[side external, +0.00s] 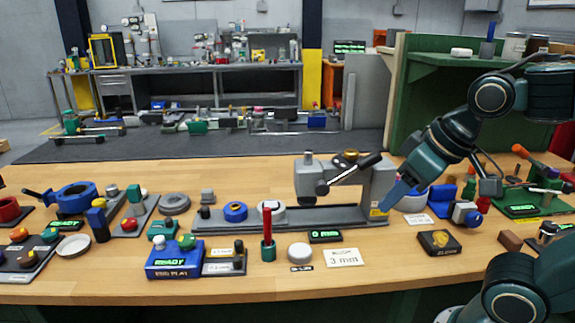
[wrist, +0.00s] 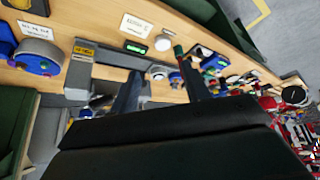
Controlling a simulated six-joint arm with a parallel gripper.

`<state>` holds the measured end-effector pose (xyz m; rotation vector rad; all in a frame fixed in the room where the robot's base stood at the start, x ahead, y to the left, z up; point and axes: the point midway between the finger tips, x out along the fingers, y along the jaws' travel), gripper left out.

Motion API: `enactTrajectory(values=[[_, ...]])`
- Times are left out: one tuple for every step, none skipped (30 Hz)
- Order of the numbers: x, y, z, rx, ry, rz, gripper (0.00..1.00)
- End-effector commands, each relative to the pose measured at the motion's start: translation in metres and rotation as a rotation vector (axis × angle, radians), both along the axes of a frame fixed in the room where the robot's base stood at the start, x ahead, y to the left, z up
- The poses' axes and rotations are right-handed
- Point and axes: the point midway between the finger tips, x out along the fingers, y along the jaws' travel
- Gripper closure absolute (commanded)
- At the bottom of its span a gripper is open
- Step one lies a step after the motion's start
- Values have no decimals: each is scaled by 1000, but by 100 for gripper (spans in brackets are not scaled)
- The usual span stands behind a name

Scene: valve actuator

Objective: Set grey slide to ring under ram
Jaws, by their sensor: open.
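The grey slide (side external: 340,215) appears to be the long grey bed with a dark channel on the bench; I cannot tell the moving part from the fixed base. A blue ring (side external: 235,211) and a whitish ring-like part (side external: 271,207) sit on it, left of the ram. The grey ram (side external: 308,180) hangs from the press arm above the bed, with a black-handled lever (side external: 350,172). A small dark knob (side external: 204,212) is at the bed's left end. My gripper (side external: 386,207) is open and empty by the press column; its fingers also show in the wrist view (wrist: 158,92).
A green display (side external: 325,236) reads "0 mm", and a card (side external: 342,258) reads "3 mm". A red-topped post (side external: 268,235) and a white button (side external: 299,252) stand in front of the bed. A blue READY box (side external: 174,260) is front left. A green shelf (side external: 470,60) rises back right.

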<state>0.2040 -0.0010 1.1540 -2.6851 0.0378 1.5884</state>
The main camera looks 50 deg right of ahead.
Motion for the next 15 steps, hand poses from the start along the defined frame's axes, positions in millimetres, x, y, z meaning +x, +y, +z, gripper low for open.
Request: enactTrajectory(values=[[10, 0, 2, 2, 1, -10, 53], [16, 0, 4, 3, -2, -18, 53], [25, 0, 6, 4, -5, -26, 53], [32, 0, 8, 5, -8, -34, 53], [40, 0, 10, 5, -10, -44, 53], [50, 0, 12, 7, -14, -55, 53], [58, 0, 13, 8, -18, -63, 53], [66, 1, 15, 8, -22, -72, 53], [76, 1, 16, 9, -26, -84, 53], [84, 2, 16, 9, -30, -92, 53], [92, 2, 17, 8, -32, -100, 53], [102, 3, 17, 8, -38, -111, 53], [111, 4, 18, 10, -42, -120, 53], [118, 5, 18, 9, -45, -128, 53], [129, 6, 18, 8, -50, -139, 53]])
